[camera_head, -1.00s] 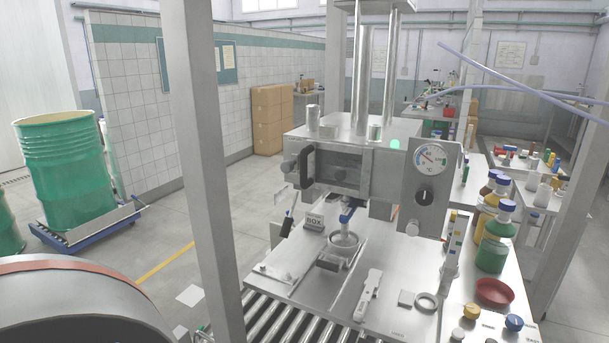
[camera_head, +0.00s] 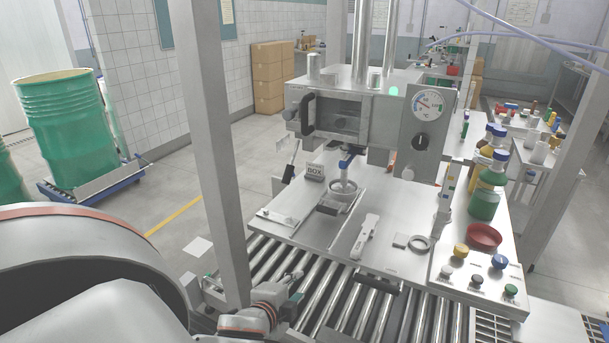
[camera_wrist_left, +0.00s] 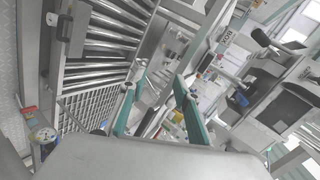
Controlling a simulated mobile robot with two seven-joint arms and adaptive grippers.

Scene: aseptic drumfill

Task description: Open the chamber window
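The steel chamber (camera_head: 380,105) stands at the back of the steel worktop. Its window (camera_head: 345,121) is a dark pane in the front and looks closed. A black handle (camera_head: 308,114) stands out at the window's left side. My left gripper (camera_head: 294,286) is low over the rollers, in front of and well below the window, touching nothing. In the left wrist view its two teal fingers (camera_wrist_left: 155,88) are spread apart and empty, with the chamber to the right of them. My right gripper is not in view.
A steel post (camera_head: 207,150) rises left of the worktop. The roller conveyor (camera_head: 330,305) runs in front. Green drums (camera_head: 65,125) stand far left.

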